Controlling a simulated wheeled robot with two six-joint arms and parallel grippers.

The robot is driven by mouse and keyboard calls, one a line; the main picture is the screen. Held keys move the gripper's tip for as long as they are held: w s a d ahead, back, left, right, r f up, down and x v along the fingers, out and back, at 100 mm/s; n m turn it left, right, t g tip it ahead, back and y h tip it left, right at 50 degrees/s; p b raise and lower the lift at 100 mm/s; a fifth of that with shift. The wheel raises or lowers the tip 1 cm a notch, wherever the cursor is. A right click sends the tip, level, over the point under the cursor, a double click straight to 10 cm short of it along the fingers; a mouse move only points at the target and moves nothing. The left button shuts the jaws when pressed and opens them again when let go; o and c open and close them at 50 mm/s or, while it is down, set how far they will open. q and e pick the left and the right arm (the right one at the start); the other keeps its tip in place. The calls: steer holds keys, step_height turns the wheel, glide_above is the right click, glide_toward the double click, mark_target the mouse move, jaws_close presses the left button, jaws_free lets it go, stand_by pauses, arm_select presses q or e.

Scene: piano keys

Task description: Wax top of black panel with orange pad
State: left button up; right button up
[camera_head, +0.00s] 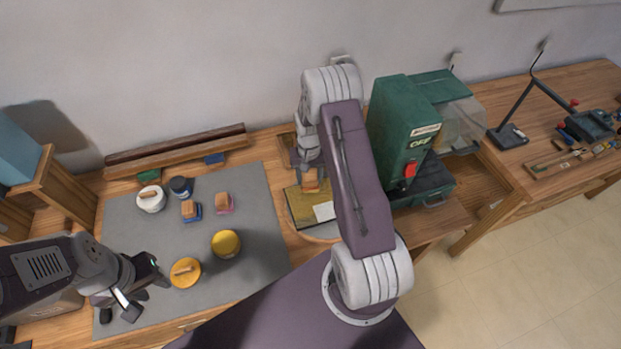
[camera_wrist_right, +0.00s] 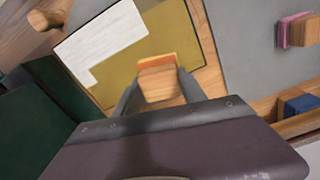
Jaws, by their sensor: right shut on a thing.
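My right gripper (camera_head: 309,170) is shut on a wooden-backed block with an orange pad (camera_wrist_right: 157,62) under it. The block (camera_head: 310,183) is over the panel (camera_head: 300,207), and the pad appears to rest on its top. The panel's top looks olive-yellow with a thin dark edge, not black. My left gripper (camera_head: 143,290) is open and empty above the grey mat's near left part.
The grey mat (camera_head: 255,200) holds a blue pad block (camera_head: 190,210), a pink pad block (camera_head: 224,204), a white bowl (camera_head: 151,199), a dark cup (camera_head: 180,187), a yellow tin (camera_head: 226,244) and a yellow round pad (camera_head: 185,273). A green machine (camera_head: 402,125) stands close right of the panel.

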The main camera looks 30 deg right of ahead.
mark_target(309, 177)
steer(key=r+p, duration=0.2)
steer(key=r, duration=0.2)
steer(key=shift+a+r, duration=0.1)
steer(key=shift+a, duration=0.1)
steer(key=shift+d+r+p, duration=0.15)
steer(key=shift+r+p, duration=0.25)
steer(key=shift+p, duration=0.1)
steer(key=shift+f, duration=0.1)
